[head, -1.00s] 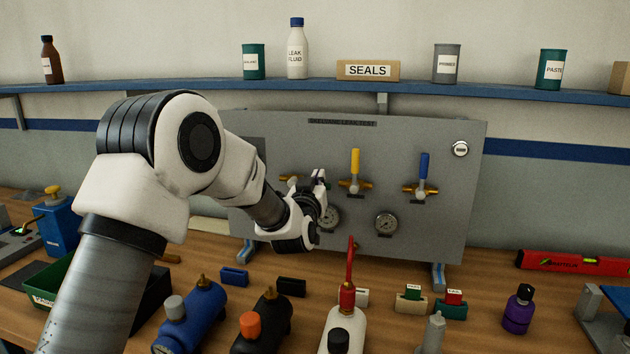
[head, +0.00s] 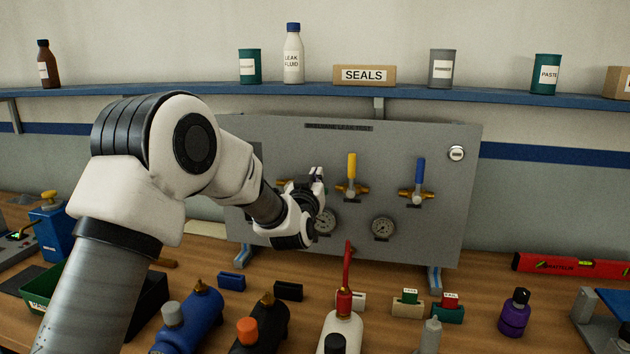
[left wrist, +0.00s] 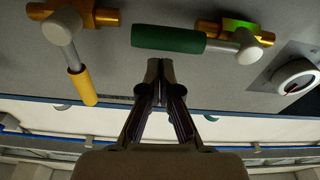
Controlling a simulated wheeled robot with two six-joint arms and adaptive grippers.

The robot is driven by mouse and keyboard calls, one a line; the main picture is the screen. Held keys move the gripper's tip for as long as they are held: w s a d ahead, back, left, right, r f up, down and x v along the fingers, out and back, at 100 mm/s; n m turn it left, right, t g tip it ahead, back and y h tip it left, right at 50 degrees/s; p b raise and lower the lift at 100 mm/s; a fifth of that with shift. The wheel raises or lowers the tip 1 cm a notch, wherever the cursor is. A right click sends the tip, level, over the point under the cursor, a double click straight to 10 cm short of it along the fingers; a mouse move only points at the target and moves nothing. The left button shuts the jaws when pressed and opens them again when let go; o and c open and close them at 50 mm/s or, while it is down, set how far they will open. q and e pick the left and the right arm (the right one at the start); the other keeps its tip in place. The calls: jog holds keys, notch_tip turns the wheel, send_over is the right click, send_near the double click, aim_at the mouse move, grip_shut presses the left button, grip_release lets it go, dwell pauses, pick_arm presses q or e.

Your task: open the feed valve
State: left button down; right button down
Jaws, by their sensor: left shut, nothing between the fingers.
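A grey test panel (head: 440,230) stands upright on the bench with a row of lever valves. A valve with a green handle (left wrist: 170,39) lies horizontal in the left wrist view; my gripper hides most of it in the head view. The middle valve has a yellow handle (head: 351,166) pointing up; it also shows in the left wrist view (left wrist: 81,85). The right valve has a blue handle (head: 420,172) pointing up. My left gripper (head: 318,174) is shut and empty. Its fingertips (left wrist: 160,66) are beside the green handle; I cannot tell if they touch. My right gripper is out of view.
A round dial (left wrist: 296,76) is beside the green-handled valve. A shelf (head: 200,93) runs above.

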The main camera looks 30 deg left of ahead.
pick_arm(q)
jog(key=r+b+v, duration=0.1)
jog(key=b+v, duration=0.2)
jog(key=v, duration=0.6)
jog(key=shift+s+r, duration=0.5)
